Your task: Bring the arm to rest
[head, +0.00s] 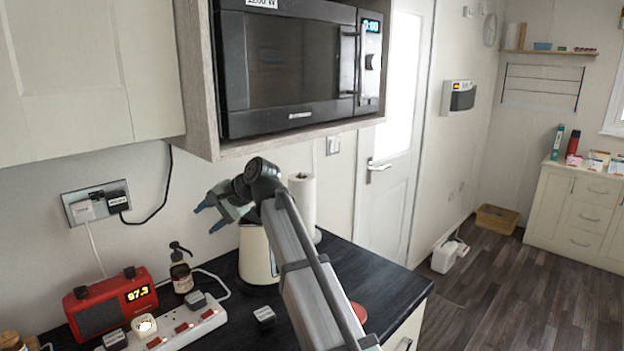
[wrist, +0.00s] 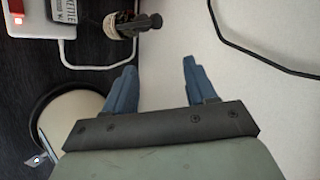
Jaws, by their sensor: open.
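My gripper (head: 207,214) is raised above the back of the dark counter, near the wall and just left of the cream kettle (head: 257,254). Its blue fingers point left in the head view. In the wrist view, my gripper (wrist: 162,82) shows its two blue fingers spread apart with nothing between them. My arm reaches up from the lower right of the head view and covers part of the kettle and the counter.
The counter (head: 238,321) holds a red radio (head: 112,304), a pump bottle (head: 181,270), a white power strip (head: 177,329) and a paper roll (head: 302,203). A black microwave (head: 290,75) sits in a cabinet above. A cable (head: 162,194) hangs along the wall. The floor at right is open.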

